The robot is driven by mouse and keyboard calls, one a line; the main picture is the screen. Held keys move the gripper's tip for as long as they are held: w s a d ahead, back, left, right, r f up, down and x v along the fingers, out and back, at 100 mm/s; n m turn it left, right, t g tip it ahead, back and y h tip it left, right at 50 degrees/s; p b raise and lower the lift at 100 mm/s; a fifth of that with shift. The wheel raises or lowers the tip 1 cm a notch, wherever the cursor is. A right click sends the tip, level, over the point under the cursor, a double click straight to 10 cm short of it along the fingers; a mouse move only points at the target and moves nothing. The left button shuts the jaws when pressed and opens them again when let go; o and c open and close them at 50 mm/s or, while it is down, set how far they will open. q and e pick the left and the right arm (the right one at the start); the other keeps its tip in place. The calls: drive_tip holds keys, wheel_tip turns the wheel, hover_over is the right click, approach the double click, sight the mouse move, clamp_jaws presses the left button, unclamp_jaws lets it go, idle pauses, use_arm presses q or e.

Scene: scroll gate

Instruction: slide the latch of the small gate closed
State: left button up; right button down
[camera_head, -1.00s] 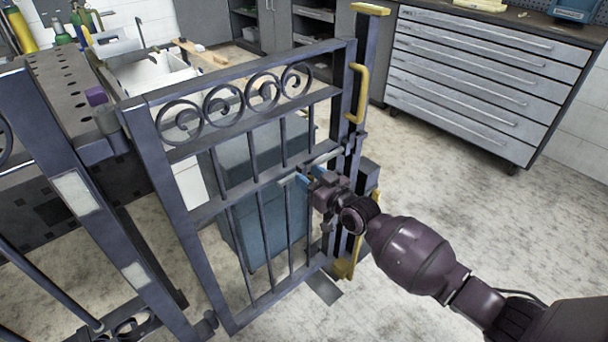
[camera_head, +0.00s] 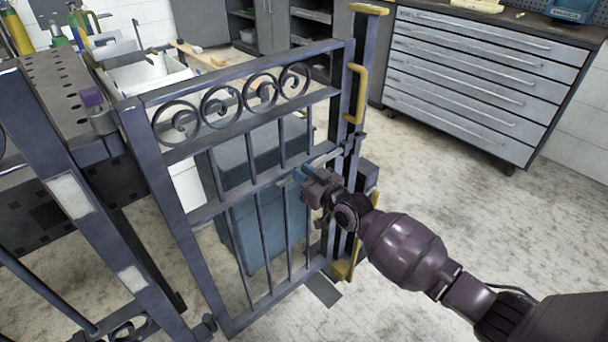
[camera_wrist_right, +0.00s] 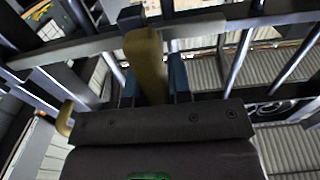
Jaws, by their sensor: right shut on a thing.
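The small gate (camera_head: 177,200) of dark bars and scrollwork stands in the middle of the head view. The latch bar (camera_head: 326,158) lies along its middle rail, near the right-hand post (camera_head: 350,110). My right gripper (camera_head: 296,175) is at this rail, left of that post. In the right wrist view, a brass-coloured latch handle (camera_wrist_right: 147,62) stands between the blue fingertips of my right gripper (camera_wrist_right: 154,82), which is shut on it. The handle is hidden by the gripper in the head view. My left gripper does not show.
A yellow pull handle (camera_head: 358,92) is on the right-hand post. A dark frame post (camera_head: 85,215) stands at the left, beside a perforated workbench (camera_head: 50,95). A blue-grey box (camera_head: 265,225) is behind the gate. A drawer cabinet (camera_head: 480,80) stands back right; floor before it is clear.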

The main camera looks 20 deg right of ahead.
drive_tip(key=shift+w+d+f, duration=0.1)
drive_tip(key=shift+d, duration=0.15)
drive_tip(key=d, duration=0.1)
drive_tip(key=w+d+b, duration=0.1)
drive_tip(key=d, duration=0.2)
drive_tip(key=shift+w+d+f, duration=0.1)
drive_tip(key=shift+w+f, duration=0.05)
drive_tip(key=shift+w, duration=0.1)
drive_tip(key=shift+w+d, duration=0.1)
drive_tip(key=shift+d, duration=0.2)
drive_tip(key=shift+d+r, duration=0.15)
drive_tip(key=shift+r, duration=0.1)
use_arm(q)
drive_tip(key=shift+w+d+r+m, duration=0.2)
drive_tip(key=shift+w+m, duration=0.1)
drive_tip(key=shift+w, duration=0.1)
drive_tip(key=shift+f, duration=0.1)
use_arm(e)
drive_tip(key=shift+w, duration=0.1)
drive_tip(key=c, duration=1)
unclamp_jaws()
drive_tip(key=shift+d, duration=0.15)
drive_tip(key=shift+c, duration=0.2)
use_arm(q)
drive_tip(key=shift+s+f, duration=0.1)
